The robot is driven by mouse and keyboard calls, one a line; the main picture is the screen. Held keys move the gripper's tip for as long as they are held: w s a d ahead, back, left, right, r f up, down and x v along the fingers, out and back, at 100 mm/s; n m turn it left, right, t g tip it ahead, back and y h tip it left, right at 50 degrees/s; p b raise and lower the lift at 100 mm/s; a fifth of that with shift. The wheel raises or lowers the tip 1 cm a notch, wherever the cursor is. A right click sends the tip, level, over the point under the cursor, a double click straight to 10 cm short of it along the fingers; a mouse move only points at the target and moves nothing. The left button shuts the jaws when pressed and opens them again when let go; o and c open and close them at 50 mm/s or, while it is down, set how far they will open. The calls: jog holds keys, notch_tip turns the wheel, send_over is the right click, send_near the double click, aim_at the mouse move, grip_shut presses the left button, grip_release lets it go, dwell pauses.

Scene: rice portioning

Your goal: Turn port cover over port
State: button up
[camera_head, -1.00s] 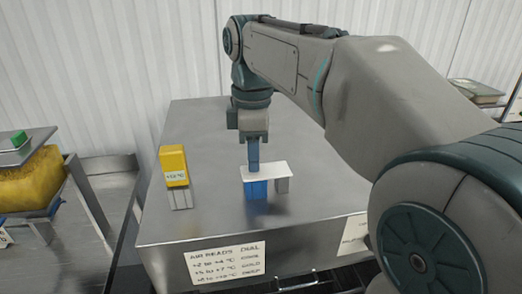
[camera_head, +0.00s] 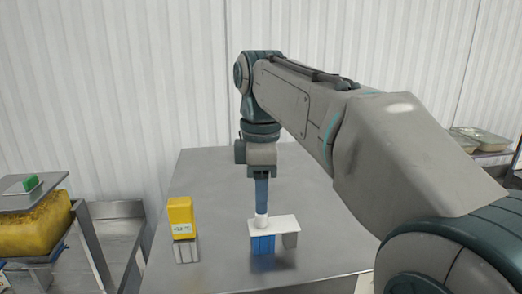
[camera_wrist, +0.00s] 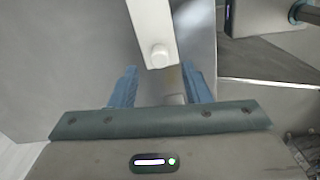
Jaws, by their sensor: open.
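The port cover is a flat white plate (camera_head: 274,226) with a short round white knob (camera_head: 261,220) near its left end. It lies across a blue block (camera_head: 262,244) and a grey block (camera_head: 290,240) on the metal table. My gripper (camera_head: 262,207) points straight down just above the knob. In the wrist view the plate (camera_wrist: 149,20) runs away from me, its knob (camera_wrist: 159,55) centred just beyond my two blue fingers (camera_wrist: 160,72). The fingers are apart with nothing between them. The port opening cannot be made out.
A yellow box with a small display (camera_head: 180,214) stands on a grey block left of the cover. The metal table (camera_head: 215,175) is otherwise mostly clear. A cart with a yellow item (camera_head: 32,235) stands far left. Trays (camera_head: 478,140) sit on a shelf at right.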

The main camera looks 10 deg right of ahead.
notch_tip(320, 180, up, 10)
jog(key=p, duration=0.1)
dwell(0.7)
